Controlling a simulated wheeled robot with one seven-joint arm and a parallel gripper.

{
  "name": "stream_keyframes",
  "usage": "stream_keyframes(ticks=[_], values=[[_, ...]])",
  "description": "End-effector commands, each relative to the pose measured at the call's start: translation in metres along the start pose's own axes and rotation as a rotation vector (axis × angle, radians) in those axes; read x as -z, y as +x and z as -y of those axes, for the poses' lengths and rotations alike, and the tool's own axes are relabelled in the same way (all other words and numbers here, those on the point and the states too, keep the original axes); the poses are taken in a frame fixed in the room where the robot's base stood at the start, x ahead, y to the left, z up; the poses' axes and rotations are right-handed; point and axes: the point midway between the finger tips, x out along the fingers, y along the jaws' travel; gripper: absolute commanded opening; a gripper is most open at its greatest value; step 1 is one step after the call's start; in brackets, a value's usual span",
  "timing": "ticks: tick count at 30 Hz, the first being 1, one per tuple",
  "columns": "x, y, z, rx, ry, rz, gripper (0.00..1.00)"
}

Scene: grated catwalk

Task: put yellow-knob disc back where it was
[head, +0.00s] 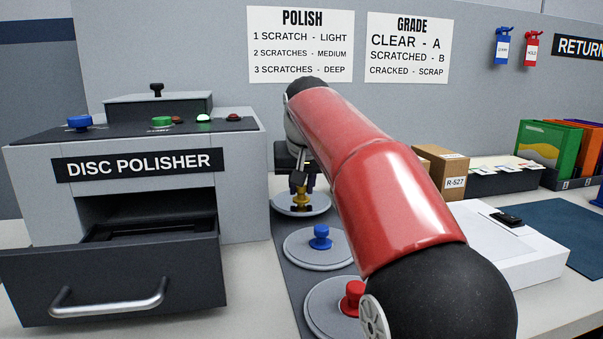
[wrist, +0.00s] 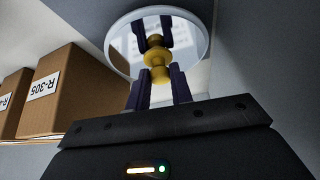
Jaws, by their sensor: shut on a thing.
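The yellow-knob disc (head: 285,206) is a round, shiny grey plate at the far end of the row of discs in the head view. My gripper (head: 302,187) is over it, with its fingers shut on the yellow knob (head: 302,200). In the wrist view the mirror-like disc (wrist: 195,45) lies beyond my gripper (wrist: 159,80), its dark fingers on either side of the knob. The disc reflects the fingers and knob. I cannot tell whether the disc touches the surface below. My red arm hides part of the area to its right.
A blue-knob disc (head: 320,251) and a red-knob disc (head: 325,307) lie nearer on the dark strip (head: 284,271). The disc polisher (head: 235,215) stands left with its drawer (head: 110,284) pulled out. A cardboard box (head: 440,170) and white case (head: 520,250) are to the right.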

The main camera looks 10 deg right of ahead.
Motion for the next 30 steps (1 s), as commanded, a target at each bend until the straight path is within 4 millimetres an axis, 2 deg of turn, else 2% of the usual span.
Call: stream_keyframes(ticks=[30], values=[[-0.007,0.012,0.0,0.001,0.0,-0.001,0.0]])
